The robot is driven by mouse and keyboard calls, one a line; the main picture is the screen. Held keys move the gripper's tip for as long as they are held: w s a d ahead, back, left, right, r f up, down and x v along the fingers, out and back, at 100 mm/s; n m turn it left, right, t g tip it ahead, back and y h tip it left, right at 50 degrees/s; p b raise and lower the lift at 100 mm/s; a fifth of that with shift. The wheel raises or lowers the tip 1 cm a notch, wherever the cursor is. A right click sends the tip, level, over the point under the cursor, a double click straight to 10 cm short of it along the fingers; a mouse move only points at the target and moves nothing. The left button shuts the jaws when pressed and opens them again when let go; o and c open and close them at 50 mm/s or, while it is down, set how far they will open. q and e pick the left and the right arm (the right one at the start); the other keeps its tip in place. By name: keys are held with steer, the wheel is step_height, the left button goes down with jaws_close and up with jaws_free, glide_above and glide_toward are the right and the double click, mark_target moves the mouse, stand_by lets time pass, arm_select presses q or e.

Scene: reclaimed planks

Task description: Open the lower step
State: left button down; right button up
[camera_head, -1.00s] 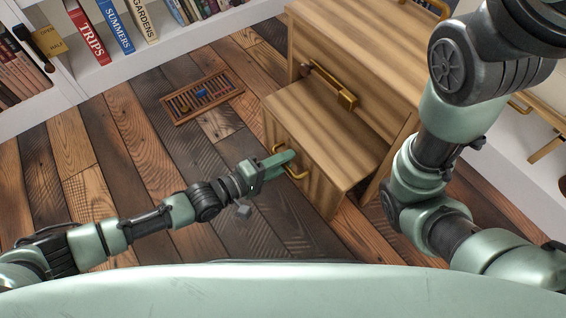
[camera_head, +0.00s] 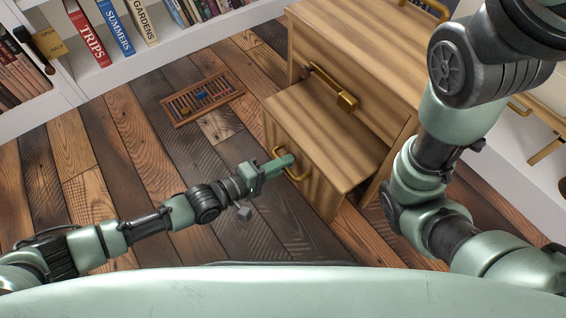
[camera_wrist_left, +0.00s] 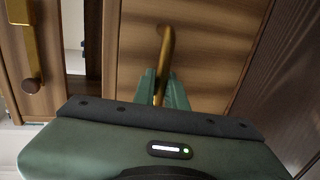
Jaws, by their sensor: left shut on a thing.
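The lower step (camera_head: 325,140) is a wooden block-shaped drawer at the foot of a taller wooden step unit (camera_head: 360,50). Its front carries a curved brass handle (camera_head: 284,157). My left gripper (camera_head: 283,163) is at that handle, with its green fingers shut on it. In the left wrist view the fingers (camera_wrist_left: 164,88) close around the brass bar (camera_wrist_left: 165,60), one on each side. The right gripper is outside the frames; only my right arm shows.
Another brass handle (camera_head: 335,88) is on the unit above the lower step. A slatted wooden tray with small items (camera_head: 202,97) lies on the plank floor. White bookshelves (camera_head: 160,40) stand behind.

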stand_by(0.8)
arm_select(q)
steer(key=f+p+v, duration=0.1)
steer(key=p+v, duration=0.1)
steer(key=v, duration=0.6)
steer(key=shift+s+a+f, duration=0.25)
steer(key=shift+s+f, duration=0.05)
steer(key=shift+f, duration=0.15)
steer(key=c, duration=1.5)
jaws_free()
steer(key=shift+a, duration=0.1)
steer(key=shift+o, duration=0.2)
steer(key=shift+r, duration=0.1)
